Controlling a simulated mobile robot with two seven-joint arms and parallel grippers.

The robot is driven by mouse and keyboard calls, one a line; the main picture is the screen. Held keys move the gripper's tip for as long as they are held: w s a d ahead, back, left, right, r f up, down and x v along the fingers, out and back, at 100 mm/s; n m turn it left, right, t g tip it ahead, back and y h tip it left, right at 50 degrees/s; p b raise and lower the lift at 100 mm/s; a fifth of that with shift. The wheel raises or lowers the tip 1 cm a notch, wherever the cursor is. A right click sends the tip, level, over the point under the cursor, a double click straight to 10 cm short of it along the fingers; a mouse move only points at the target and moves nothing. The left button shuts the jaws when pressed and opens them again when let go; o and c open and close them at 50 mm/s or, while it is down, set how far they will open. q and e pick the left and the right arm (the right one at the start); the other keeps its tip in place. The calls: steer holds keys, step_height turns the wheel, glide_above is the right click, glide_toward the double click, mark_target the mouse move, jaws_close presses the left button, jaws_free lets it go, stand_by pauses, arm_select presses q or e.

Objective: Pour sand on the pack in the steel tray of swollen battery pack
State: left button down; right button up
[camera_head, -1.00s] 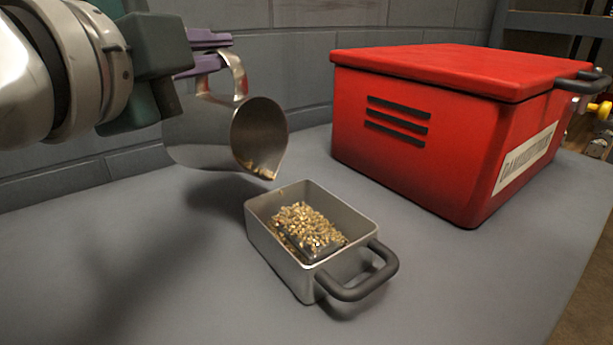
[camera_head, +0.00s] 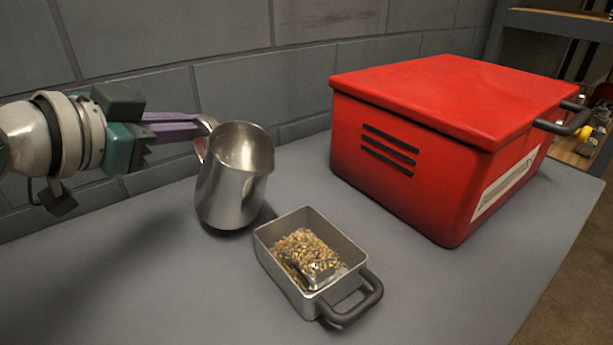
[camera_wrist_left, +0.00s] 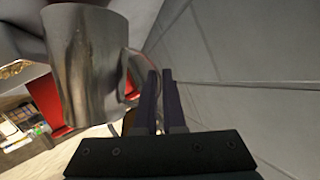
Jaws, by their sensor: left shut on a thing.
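My left gripper (camera_head: 200,128) comes in from the left and is shut on the handle of a steel jug (camera_head: 230,190). The jug is nearly upright, to the left of and behind the tray; I cannot tell whether its base touches the table. The jug also shows in the left wrist view (camera_wrist_left: 88,65), with the purple fingers (camera_wrist_left: 160,95) at its handle. The steel tray (camera_head: 285,283) stands on the table with its dark handle towards the front right. In it the pack (camera_head: 322,272) lies partly covered by golden-brown grains. My right gripper is out of view.
A large red lidded box (camera_head: 430,150) with dark slots stands on the right of the grey table (camera_head: 150,285). A grey block wall (camera_head: 250,80) runs close behind. The table's front left is clear. A shelf with small items is at the far right.

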arm_select(q)
steer(key=shift+w+a+f+n+g+h+b, duration=0.25)
steer(key=shift+f+n+b, duration=0.4)
steer(key=shift+b, duration=0.95)
steer(key=shift+w+a+f+n+g+h+b, duration=0.15)
steer(key=shift+f+n+b, duration=0.45)
steer(key=shift+b, duration=0.95)
steer(key=shift+w+a+f+n+g+h+b, duration=0.15)
steer(key=shift+a+f+n+g+h+b, duration=0.15)
steer(key=shift+f+b, duration=0.95)
steer(key=shift+r+n+b, duration=0.3)
steer(key=shift+n+b, duration=0.05)
steer(key=shift+b, duration=0.75)
